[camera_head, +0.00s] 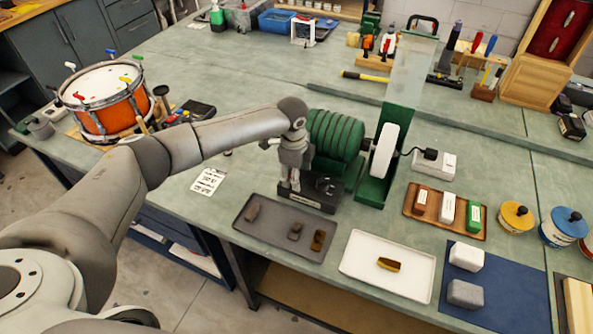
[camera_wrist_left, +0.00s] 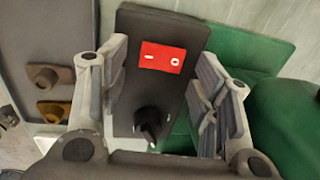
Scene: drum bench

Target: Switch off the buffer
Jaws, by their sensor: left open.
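The buffer (camera_head: 335,140) is a green ribbed motor with a white wheel (camera_head: 385,150) on its right, standing on the bench. Its dark base (camera_head: 315,198) reaches toward the bench's front. My left gripper (camera_head: 290,188) points down at the left part of this base, open and empty. In the left wrist view the open gripper (camera_wrist_left: 160,85) has a finger on each side of the dark panel (camera_wrist_left: 165,20). A red switch plate (camera_wrist_left: 162,58) with two white marks and a black knob (camera_wrist_left: 148,122) lie between the fingers. I cannot tell whether the fingers touch the panel. My right gripper is out of view.
A dark tray (camera_head: 270,243) with several brown pieces lies in front of the buffer, beside a white tray (camera_head: 360,280). A wooden tray (camera_head: 411,212) with bars and a plugged power box (camera_head: 434,165) are to the right. An orange drum (camera_head: 104,100) stands left.

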